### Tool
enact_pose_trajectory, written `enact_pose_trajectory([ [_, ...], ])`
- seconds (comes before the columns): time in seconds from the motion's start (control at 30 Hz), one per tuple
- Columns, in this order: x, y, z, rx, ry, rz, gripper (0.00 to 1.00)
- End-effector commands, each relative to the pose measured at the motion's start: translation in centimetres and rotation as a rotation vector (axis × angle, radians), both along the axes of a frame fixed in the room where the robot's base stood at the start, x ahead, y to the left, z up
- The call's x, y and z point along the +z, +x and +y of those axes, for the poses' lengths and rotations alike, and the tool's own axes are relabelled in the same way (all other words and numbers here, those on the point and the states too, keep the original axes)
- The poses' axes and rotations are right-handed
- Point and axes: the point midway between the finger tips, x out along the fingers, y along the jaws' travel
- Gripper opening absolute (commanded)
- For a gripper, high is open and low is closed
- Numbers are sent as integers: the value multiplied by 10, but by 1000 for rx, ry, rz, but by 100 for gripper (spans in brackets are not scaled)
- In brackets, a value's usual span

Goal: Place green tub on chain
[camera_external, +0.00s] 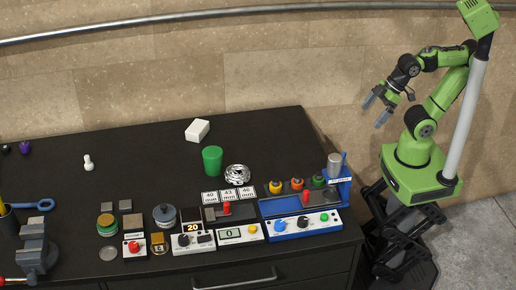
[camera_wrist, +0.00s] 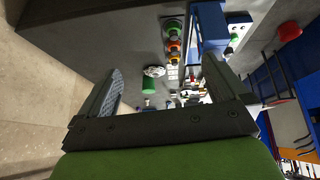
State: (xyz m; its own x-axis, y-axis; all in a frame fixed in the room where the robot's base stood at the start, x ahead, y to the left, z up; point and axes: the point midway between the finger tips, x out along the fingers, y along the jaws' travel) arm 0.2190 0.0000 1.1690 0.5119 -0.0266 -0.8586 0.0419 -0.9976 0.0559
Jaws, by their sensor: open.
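The green tub (camera_external: 212,160) stands upright on the dark bench. It also shows in the wrist view (camera_wrist: 148,87), between my fingers but far beyond them. The chain (camera_external: 237,174) is a shiny silver heap on the bench, just right of the tub and slightly nearer the bench front. In the wrist view the chain (camera_wrist: 154,71) appears right above the tub. My gripper (camera_external: 376,111) is open and empty, raised in the air to the right of the bench, well away from both.
A white block (camera_external: 198,130) lies behind the tub. Control boxes with buttons (camera_external: 300,222) and displays line the front right, with a metal cylinder on a blue stand (camera_external: 335,165). A vise (camera_external: 38,248) is at the front left. The bench left of the tub is largely clear.

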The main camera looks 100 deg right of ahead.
Motion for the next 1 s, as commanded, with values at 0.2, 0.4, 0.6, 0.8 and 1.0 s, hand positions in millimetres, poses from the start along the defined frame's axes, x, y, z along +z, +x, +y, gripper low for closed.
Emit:
enact_pose_trajectory([
  [0.2, -28, 147, -3, 164, -81, -121, 100],
  [0.4, -81, 264, -21, 243, -23, -322, 100],
  [0.6, -128, 343, -75, 121, 60, -594, 100],
  [0.8, -146, 366, -119, -15, 71, -735, 100],
  [1.0, -156, 401, -120, -24, 72, -743, 100],
])
